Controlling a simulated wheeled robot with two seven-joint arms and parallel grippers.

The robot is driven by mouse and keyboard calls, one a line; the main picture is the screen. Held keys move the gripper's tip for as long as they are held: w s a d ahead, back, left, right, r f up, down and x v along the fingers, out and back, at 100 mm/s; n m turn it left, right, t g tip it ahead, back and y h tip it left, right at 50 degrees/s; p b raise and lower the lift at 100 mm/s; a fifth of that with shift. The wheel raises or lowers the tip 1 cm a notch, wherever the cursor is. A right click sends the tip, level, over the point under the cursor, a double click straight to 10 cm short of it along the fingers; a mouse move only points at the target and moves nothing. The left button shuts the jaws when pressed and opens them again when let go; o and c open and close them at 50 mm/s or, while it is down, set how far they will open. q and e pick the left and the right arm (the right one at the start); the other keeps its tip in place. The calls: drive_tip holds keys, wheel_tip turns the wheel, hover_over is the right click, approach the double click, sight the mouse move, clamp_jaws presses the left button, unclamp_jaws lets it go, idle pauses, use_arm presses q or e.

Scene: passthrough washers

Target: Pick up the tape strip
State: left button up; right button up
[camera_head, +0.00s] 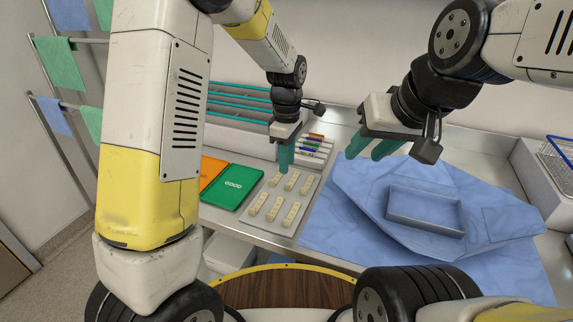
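Several short beige strips with dark marks, which look like the tape strips (275,209), lie in two rows on a pale grey board (309,203) on the counter. I cannot tell which one the task means. My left gripper (286,170) points down just above the back row of strips. Its teal fingers overlap in this view, so its opening is unclear, and no strip shows in it. My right gripper (365,156) is open and empty, with its teal fingers apart, above the back left part of the blue cloth.
A blue cloth (330,222) with a grey-blue open tray (424,222) covers the counter's right side. Green (232,188) and orange (209,171) folders lie left of the board. A rack of coloured items (316,146) stands behind it. A wire basket (558,160) is far right.

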use_arm(q)
drive_tip(key=f, duration=0.7)
drive_tip(key=shift+w+d+f, duration=0.1)
drive_tip(key=shift+w+f, duration=0.15)
drive_tip(key=shift+f, duration=0.1)
clamp_jaws()
